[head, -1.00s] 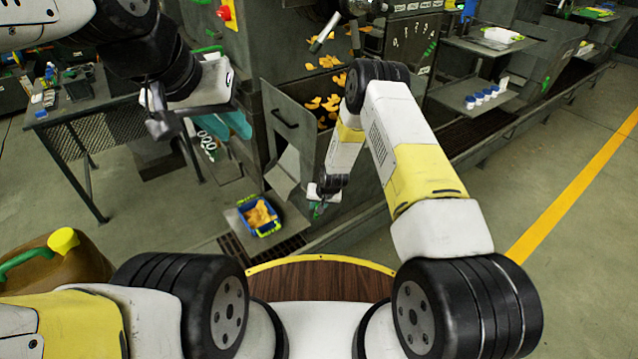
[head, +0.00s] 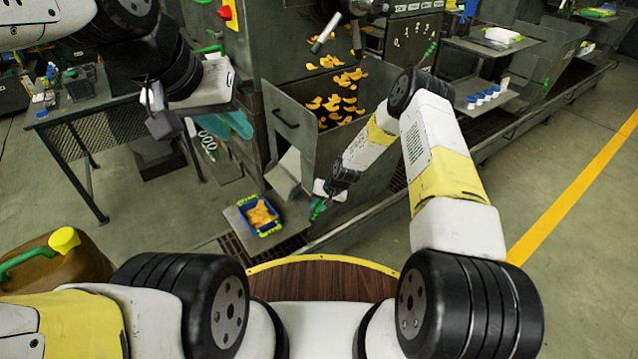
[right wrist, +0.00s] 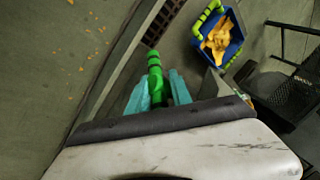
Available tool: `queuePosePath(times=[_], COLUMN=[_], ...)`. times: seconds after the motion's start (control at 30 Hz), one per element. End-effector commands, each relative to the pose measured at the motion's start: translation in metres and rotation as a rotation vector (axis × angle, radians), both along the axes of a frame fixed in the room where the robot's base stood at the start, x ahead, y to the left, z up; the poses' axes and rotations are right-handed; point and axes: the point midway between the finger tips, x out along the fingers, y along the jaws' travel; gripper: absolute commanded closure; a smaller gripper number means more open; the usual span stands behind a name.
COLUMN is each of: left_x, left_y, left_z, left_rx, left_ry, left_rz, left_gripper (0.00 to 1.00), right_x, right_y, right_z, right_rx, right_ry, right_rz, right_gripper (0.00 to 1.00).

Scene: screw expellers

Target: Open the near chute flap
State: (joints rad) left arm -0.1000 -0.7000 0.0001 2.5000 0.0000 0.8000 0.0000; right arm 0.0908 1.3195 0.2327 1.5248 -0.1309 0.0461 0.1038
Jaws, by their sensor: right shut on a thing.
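The chute (head: 284,176) is a sloped light-grey metal sheet at the lower front of the grey machine in the head view. A green handle (right wrist: 154,72) stands between the teal fingers of my right gripper (right wrist: 158,88) in the right wrist view. My right gripper also shows in the head view (head: 319,206), shut on the green handle beside the chute, to its right. Whether the flap itself is open is not clear. My left gripper (head: 236,124) hangs at the left of the machine, away from the chute. Its teal fingers are partly hidden, so its opening is unclear.
A blue crate with green handles (head: 259,215) holds orange pieces below the chute; it also shows in the right wrist view (right wrist: 218,40). An open hopper (head: 281,122) with orange pieces is above. A table (head: 88,112) stands left, a brown jerrycan (head: 60,262) nearer.

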Motion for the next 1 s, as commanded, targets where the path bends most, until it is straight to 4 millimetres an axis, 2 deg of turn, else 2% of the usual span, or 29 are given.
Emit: queuePosePath(times=[0.03, 0.23, 0.27, 0.33, 0.77, 0.87, 1.0], left_x=[0.0, 0.0, 0.0, 0.0, 0.0, 0.0, 0.0], left_y=[0.0, 0.0, 0.0, 0.0, 0.0, 0.0, 0.0], left_z=[0.0, 0.0, 0.0, 0.0, 0.0, 0.0, 0.0], left_rx=[0.0, 0.0, 0.0, 0.0, 0.0, 0.0, 0.0], left_ry=[0.0, 0.0, 0.0, 0.0, 0.0, 0.0, 0.0], left_rz=[0.0, 0.0, 0.0, 0.0, 0.0, 0.0, 0.0], left_gripper=[0.75, 0.75, 0.75, 0.75, 0.75, 0.75, 0.75], right_x=[0.001, 0.001, 0.001, 0.001, 0.001, 0.0, -0.006], right_y=[-0.009, -0.009, -0.009, -0.009, -0.005, -0.008, -0.017], right_z=[-0.003, -0.003, -0.003, -0.002, 0.001, 0.01, 0.032], right_rx=[-0.007, -0.007, -0.007, -0.007, -0.003, -0.003, -0.003], right_ry=[0.004, 0.002, 0.002, 0.002, -0.002, -0.004, -0.003], right_rz=[-0.013, -0.014, -0.014, -0.013, -0.007, -0.007, -0.008], right_gripper=[1.0, 1.0, 0.72, 0.59, 0.58, 0.58, 0.58])
